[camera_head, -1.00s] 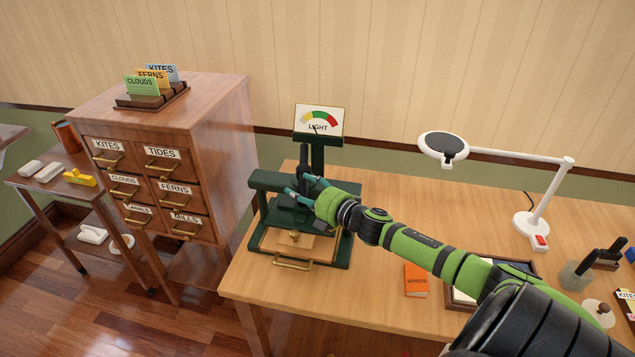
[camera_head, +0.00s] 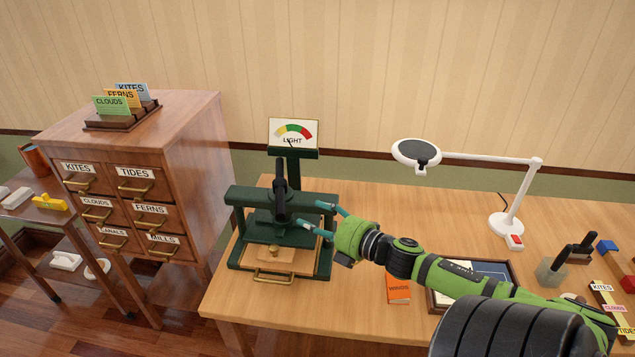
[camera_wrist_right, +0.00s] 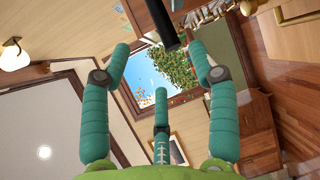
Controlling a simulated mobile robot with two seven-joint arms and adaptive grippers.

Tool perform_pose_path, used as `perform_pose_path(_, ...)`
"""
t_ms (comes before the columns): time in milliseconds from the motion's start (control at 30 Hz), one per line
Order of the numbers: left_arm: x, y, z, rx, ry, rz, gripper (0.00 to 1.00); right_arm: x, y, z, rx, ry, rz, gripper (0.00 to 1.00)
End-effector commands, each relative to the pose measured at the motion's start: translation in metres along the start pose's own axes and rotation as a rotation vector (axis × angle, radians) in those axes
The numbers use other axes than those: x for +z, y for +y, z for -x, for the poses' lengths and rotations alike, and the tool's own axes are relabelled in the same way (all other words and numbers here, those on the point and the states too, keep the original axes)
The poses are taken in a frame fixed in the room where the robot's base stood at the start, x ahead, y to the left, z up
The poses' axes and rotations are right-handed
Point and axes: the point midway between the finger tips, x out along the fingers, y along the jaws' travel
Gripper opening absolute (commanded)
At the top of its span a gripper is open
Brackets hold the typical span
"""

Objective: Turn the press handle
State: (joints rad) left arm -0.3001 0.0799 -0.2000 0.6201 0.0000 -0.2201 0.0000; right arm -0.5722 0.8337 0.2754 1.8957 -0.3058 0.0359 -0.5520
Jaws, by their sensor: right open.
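A dark green press (camera_head: 233,228) stands on the desk in the head view. Its black handle (camera_head: 281,178) sticks up above the middle of the press frame. A gauge sign (camera_head: 293,133) reading LIGHT stands behind it, its needle at the low end. My right gripper (camera_head: 322,220) is open, with teal fingers, just right of the press, apart from the handle. In the right wrist view a black bar (camera_wrist_right: 162,22), probably the handle, shows beyond the open fingers (camera_wrist_right: 162,78). A wooden block (camera_head: 274,249) with a small knob lies in the press. My left gripper is not in view.
An orange book (camera_head: 398,289) and a dark-framed tray (camera_head: 436,300) lie below my right arm. A white lamp (camera_head: 515,205) stands at the right. A wooden drawer cabinet (camera_head: 190,200) stands left of the desk.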

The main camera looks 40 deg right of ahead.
Motion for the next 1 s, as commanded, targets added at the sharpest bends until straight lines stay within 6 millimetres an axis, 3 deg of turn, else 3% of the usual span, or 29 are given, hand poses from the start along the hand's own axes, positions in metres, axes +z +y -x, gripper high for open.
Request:
perform_pose_path(200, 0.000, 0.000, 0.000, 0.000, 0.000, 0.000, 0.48, 0.000, 0.000, 0.000, 0.000, 0.000, 0.000, 0.60)
perform_pose_path(233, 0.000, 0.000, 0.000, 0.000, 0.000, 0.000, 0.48, 0.000, 0.000, 0.000, 0.000, 0.000, 0.000, 0.56)
perform_pose_path(367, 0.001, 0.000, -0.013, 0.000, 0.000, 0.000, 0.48, -0.011, -0.010, -0.002, 0.020, -0.008, -0.027, 0.04)
perform_pose_path(400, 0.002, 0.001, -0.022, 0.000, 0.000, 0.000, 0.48, -0.021, -0.016, -0.004, 0.037, -0.016, -0.051, 0.00)
perform_pose_path(533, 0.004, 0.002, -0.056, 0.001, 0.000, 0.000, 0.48, -0.058, -0.028, -0.014, 0.126, -0.055, -0.153, 0.00)
perform_pose_path(700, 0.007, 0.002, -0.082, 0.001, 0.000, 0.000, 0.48, -0.091, -0.021, -0.021, 0.233, -0.104, -0.261, 0.00)
perform_pose_path(867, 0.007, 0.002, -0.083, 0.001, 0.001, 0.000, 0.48, -0.099, -0.010, -0.025, 0.267, -0.120, -0.294, 0.00)
perform_pose_path(1000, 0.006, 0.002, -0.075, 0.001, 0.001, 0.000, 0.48, -0.095, -0.002, -0.040, 0.268, -0.119, -0.292, 0.00)
